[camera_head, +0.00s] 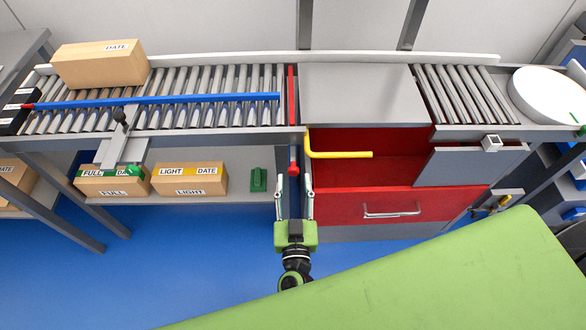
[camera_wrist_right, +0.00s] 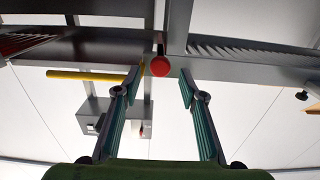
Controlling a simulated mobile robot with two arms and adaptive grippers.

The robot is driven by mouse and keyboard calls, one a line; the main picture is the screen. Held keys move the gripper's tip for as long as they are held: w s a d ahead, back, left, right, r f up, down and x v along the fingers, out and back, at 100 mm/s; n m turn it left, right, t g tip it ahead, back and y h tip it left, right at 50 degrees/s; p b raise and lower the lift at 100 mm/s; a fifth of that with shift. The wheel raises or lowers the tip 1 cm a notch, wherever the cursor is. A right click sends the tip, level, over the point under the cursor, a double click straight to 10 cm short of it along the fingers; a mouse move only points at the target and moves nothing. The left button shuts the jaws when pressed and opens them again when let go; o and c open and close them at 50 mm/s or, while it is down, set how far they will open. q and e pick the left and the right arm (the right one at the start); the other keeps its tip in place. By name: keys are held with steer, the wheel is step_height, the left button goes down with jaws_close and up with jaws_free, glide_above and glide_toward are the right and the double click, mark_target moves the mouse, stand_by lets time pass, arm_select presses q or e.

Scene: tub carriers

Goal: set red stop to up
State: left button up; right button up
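The red stop (camera_head: 292,95) is a narrow red bar across the conveyor, between the left rollers and the grey plate. I cannot tell its height from above. A red knob (camera_head: 293,168) sits below it at the conveyor's front; it also shows in the right wrist view (camera_wrist_right: 160,66). My right gripper (camera_head: 294,170) is open, its fingers pointing at the conveyor with one on each side of the knob. In the right wrist view the gripper (camera_wrist_right: 160,82) is empty and the knob shows between its fingertips, with gaps on both sides. My left gripper is not in view.
A yellow bent bar (camera_head: 340,154) is close right of the gripper, above a red drawer cabinet (camera_head: 345,203). A blue rail (camera_head: 170,101) runs along the left rollers beside a cardboard box (camera_head: 100,66). Labelled boxes (camera_head: 189,180) sit on the lower shelf (camera_head: 235,165).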

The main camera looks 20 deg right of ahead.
mark_target(294, 173)
steer(key=x, duration=0.4)
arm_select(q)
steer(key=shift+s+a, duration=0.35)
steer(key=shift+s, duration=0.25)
arm_select(e)
steer(key=shift+w+d, duration=0.1)
steer(key=shift+w, duration=0.3)
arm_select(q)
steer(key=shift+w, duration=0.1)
arm_select(e)
jaws_close()
step_height(294, 173, up, 5)
steer(key=p, duration=0.6)
steer(key=shift+r+p, duration=0.25)
steer(key=shift+p, duration=0.15)
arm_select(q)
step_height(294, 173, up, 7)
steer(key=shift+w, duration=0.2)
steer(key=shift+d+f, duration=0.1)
arm_select(e)
steer(key=shift+w, duration=0.1)
steer(key=shift+c, duration=0.3)
jaws_free()
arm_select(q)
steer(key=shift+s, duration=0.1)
arm_select(e)
steer(key=shift+o, duration=0.3)
